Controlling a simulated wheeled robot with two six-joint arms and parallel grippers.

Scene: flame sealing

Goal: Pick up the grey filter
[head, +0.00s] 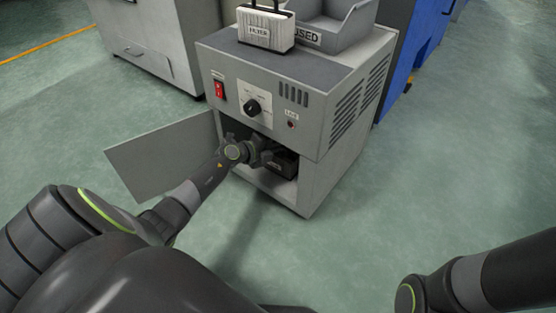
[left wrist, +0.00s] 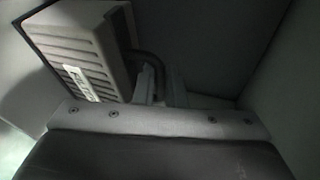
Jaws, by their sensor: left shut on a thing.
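The grey filter (head: 284,163) sits inside the open lower compartment of the grey machine, dark in the shade. In the left wrist view the filter (left wrist: 82,45) shows its ribbed face, a pale label and a dark bent handle (left wrist: 152,68) on its right side. My left gripper (head: 265,156) reaches into the compartment, and in the wrist view its fingers (left wrist: 160,92) are shut on the handle. The fingertips are partly hidden. Part of my right arm shows at the lower right; its gripper is out of view.
The machine's door (head: 160,155) stands open to the left. A pale filter (head: 266,28) labelled FILTER and a grey tray (head: 335,22) marked USED stand on top. The front has a red switch (head: 219,90) and a black knob (head: 252,107). The floor on the right is clear.

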